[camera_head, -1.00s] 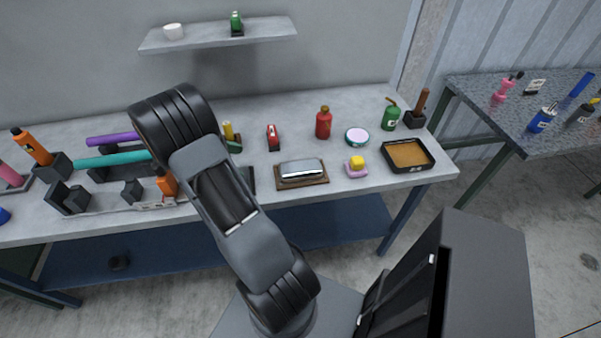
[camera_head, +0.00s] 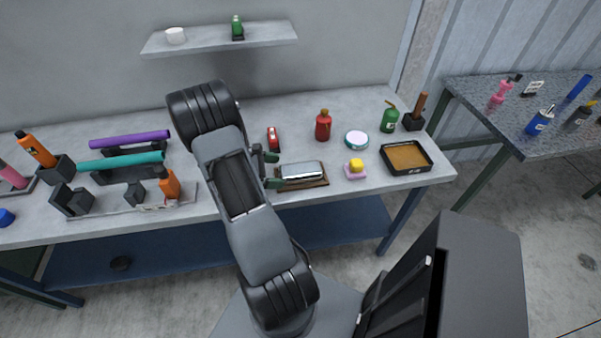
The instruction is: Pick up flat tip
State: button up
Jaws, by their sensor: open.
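No part that I can clearly tell as the flat tip shows; it may be hidden behind my arm or too small to make out. My gripper (camera_head: 274,170) shows partly past the right side of my arm, over the workbench. Its two dark green fingers are apart, with nothing visible between them. They are close to the left end of a silver block on a brown base (camera_head: 302,174); I cannot tell whether they touch it. A red tool (camera_head: 273,138) stands just behind the fingers.
The grey workbench (camera_head: 330,200) also holds a red bottle (camera_head: 323,125), a round tin (camera_head: 356,140), a yellow-and-pink item (camera_head: 356,168), a black tray (camera_head: 407,156), a green bottle (camera_head: 389,119) and an orange bottle (camera_head: 168,183). Purple (camera_head: 130,139) and teal (camera_head: 120,161) tubes lie left. A shelf (camera_head: 220,41) hangs behind.

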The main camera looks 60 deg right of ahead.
aim_at(301, 173)
jog(key=shift+x, duration=1.2)
jog(key=c, duration=1.1)
jog(key=shift+r, duration=0.1)
